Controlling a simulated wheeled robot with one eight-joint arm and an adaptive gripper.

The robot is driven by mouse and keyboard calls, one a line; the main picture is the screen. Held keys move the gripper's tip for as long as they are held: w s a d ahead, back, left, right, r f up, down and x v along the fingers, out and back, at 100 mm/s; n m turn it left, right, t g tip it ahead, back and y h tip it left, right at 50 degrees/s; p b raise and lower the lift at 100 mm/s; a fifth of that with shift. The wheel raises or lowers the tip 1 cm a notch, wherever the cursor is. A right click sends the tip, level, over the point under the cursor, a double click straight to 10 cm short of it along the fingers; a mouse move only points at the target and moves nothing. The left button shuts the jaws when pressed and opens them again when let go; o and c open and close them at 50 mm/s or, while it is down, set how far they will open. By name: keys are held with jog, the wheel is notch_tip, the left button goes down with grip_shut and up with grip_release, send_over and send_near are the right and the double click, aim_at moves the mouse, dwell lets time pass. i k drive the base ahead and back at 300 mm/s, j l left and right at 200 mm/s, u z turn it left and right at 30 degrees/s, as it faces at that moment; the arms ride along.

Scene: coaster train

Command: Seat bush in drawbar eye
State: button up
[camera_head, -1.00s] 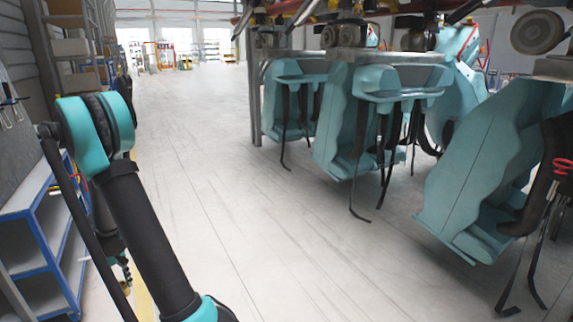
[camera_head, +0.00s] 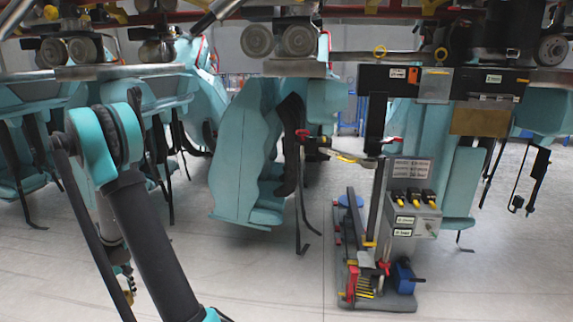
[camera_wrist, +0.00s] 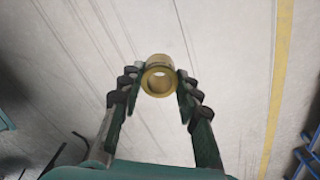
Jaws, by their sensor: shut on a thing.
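The bush (camera_wrist: 158,63), a short brass-coloured ring with an open bore, is held between the fingertips of my gripper (camera_wrist: 158,80) in the wrist view. The bore faces the camera, and only floor shows behind the bush. A bar-like fitting (camera_head: 346,157) with a yellow part juts between the hanging cars at centre right. I cannot tell whether it carries the drawbar eye. The bush is apart from it.
Teal coaster cars (camera_head: 240,165) hang from the overhead track, straps dangling. Open floor (camera_head: 250,285) lies in front.

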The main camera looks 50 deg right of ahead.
aim_at(368, 166)
jog(key=z, duration=1.8)
